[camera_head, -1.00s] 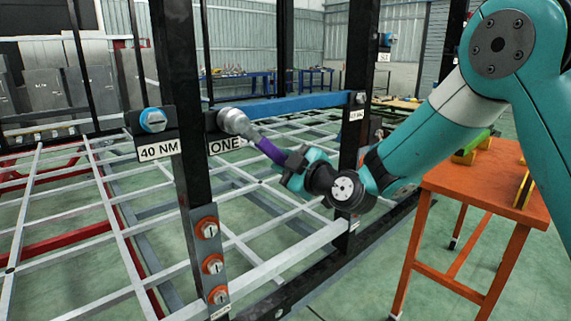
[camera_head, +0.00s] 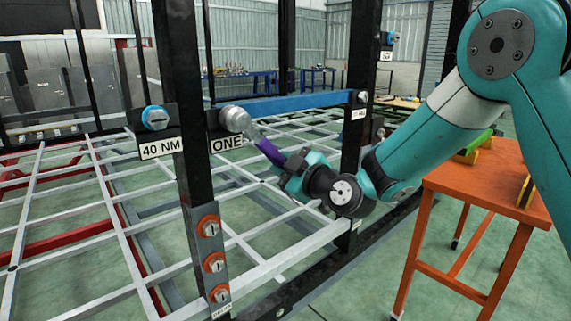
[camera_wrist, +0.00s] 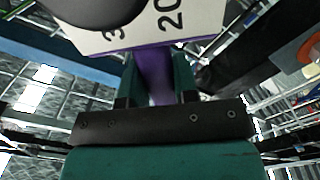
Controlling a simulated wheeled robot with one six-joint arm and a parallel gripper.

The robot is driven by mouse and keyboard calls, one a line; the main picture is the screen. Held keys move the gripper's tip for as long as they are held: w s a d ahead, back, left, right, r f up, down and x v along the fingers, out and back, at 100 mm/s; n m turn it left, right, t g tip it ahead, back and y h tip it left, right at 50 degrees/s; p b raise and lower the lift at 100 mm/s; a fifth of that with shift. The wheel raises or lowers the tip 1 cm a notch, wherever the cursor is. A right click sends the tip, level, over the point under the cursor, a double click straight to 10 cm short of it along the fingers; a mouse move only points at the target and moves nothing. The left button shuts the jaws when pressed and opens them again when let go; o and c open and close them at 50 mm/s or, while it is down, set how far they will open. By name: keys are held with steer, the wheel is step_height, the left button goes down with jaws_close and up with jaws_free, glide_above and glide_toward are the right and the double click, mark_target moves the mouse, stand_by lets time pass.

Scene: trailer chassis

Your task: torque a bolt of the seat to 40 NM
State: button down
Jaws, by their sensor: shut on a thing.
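My gripper (camera_head: 285,168) is shut on a purple-handled tool (camera_head: 271,153). The purple handle also shows between the fingers in the wrist view (camera_wrist: 153,75). The tool points up and left toward a round grey metal piece (camera_head: 233,118) at the black plate labelled ONE. A pale, blurred stretch lies between the purple part and that piece; I cannot tell whether they touch. A blue bolt (camera_head: 155,118) sits on the plate labelled 40 NM, left of the black post (camera_head: 178,80). A white face with black numerals (camera_wrist: 185,22) and a dark round part (camera_wrist: 95,10) stand close beyond the fingers.
Several orange bolts (camera_head: 210,227) sit lower on the post. A second post (camera_head: 361,80) stands behind my gripper. A grey lattice frame (camera_head: 120,225) spreads left and below. An orange table (camera_head: 490,180) stands at right under my arm. Green floor (camera_head: 340,285) is open in front.

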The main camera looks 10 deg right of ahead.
steer(key=shift+s+a+f+m, duration=0.3)
steer(key=shift+a+m, duration=0.1)
steer(key=shift+m, duration=0.1)
steer(key=shift+a, duration=0.1)
steer(key=shift+s+a+f+m, duration=0.55)
steer(key=shift+a+m, duration=0.2)
steer(key=shift+m, duration=0.15)
steer(key=shift+a+f+p, duration=0.1)
steer(key=shift+p, duration=0.2)
steer(key=shift+s+a+f+m+p, duration=0.45)
steer(key=shift+s+a+m+p, duration=0.2)
steer(key=shift+a+m, duration=0.2)
stand_by(0.3)
steer(key=shift+s+a+f+m+p, duration=0.1)
steer(key=shift+s+a+m+p, duration=0.15)
steer(key=shift+a+m+p, duration=0.25)
